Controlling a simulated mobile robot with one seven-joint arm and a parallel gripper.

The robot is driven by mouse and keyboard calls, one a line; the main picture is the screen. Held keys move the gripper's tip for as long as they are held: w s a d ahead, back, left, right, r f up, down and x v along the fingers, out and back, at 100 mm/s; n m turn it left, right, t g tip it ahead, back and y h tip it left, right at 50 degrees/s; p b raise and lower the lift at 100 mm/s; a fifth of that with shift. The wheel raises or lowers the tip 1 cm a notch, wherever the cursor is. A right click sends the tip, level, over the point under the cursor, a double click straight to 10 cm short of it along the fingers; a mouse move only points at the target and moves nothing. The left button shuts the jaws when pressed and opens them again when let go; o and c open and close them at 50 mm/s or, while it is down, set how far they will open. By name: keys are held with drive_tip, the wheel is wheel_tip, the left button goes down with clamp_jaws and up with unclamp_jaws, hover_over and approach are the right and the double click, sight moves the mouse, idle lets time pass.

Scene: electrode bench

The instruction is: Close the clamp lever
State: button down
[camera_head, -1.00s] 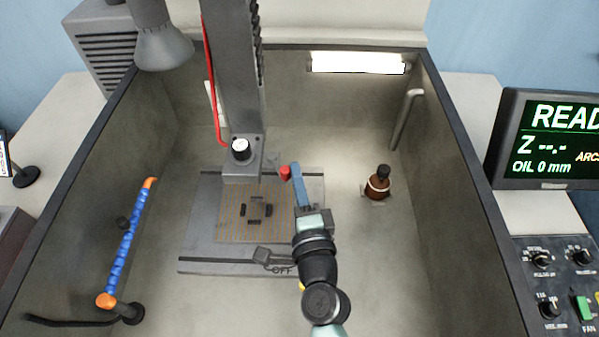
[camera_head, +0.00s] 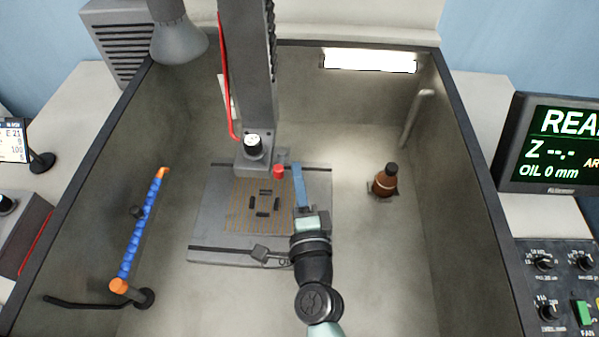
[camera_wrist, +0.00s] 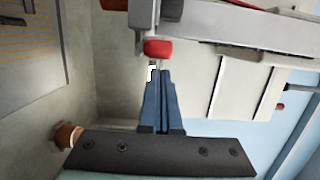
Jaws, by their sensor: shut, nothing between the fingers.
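The clamp lever shows as a red knob (camera_head: 278,171) at the right of the machine head's lower end (camera_head: 254,161), beside a black and white dial (camera_head: 253,144). In the wrist view the red knob (camera_wrist: 158,47) sits on a pale grey bar, just beyond my fingertips. My gripper (camera_head: 297,166) has its blue fingers together, with nothing between them, just right of the knob. A narrow gap shows between knob and fingers in the head view. The wrist view shows my gripper (camera_wrist: 163,73) with its tips close below the knob. The lever's arm is mostly hidden.
A grey plate (camera_head: 212,235) with an orange-lined work area lies under the head. A brown bottle (camera_head: 385,180) stands at the right. A blue segmented hose (camera_head: 140,225) rises at the left. High tank walls surround the space; the floor at front right is clear.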

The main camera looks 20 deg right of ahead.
drive_tip(key=shift+a+m+h+p, duration=0.3)
drive_tip(key=shift+m+h+p, duration=0.2)
drive_tip(key=shift+h+p, duration=0.1)
drive_tip(key=shift+a+g+h+p, duration=0.3)
drive_tip(key=shift+g+h, duration=0.1)
drive_tip(key=shift+h, duration=0.1)
drive_tip(key=shift+w+a+m+p, duration=0.1)
drive_tip(key=shift+a+m+p, duration=0.2)
drive_tip(key=shift+p, duration=0.05)
